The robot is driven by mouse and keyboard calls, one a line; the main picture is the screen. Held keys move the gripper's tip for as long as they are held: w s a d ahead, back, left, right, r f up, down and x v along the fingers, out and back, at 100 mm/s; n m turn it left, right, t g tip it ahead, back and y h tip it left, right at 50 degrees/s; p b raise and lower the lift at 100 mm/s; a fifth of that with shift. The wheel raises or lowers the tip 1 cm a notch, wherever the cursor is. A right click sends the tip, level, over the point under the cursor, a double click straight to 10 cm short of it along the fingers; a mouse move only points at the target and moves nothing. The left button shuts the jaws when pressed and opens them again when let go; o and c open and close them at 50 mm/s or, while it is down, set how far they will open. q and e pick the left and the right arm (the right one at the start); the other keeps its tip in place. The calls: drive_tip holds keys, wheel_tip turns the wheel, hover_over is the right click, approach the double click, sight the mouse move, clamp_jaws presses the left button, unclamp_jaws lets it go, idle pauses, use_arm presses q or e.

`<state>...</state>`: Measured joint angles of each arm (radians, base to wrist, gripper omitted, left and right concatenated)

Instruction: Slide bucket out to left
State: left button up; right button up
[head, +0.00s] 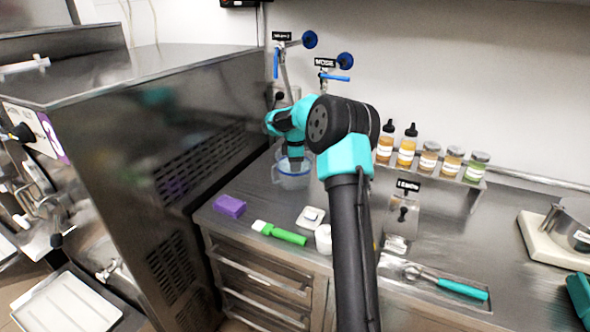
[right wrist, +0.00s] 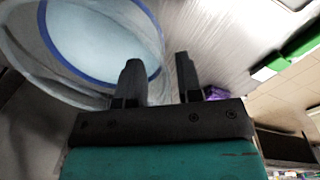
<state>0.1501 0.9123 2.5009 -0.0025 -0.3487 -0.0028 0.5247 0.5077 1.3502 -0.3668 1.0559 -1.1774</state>
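The bucket (head: 291,180) is clear with a blue rim and stands on the steel counter beside the large steel machine. In the right wrist view the bucket (right wrist: 105,35) fills the upper left, with its rim curving close to the left finger. My right gripper (head: 294,163) reaches down at the bucket, and its fingertips are hard to make out in the head view. In the right wrist view my right gripper (right wrist: 160,75) has its two dark fingers apart. The bucket's side shows partly behind them; I cannot tell whether they touch it. My left gripper is not in view.
The steel machine (head: 150,130) walls off the left. A purple sponge (head: 229,206), green-handled brush (head: 279,233) and white container (head: 323,239) lie nearer the front edge. A rack (head: 450,190) of several bottles and jars stands right. Taps (head: 277,63) are on the wall behind.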

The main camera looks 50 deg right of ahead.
drive_tip(key=shift+f, duration=1.15)
drive_tip(key=shift+c, duration=0.5)
clamp_jaws()
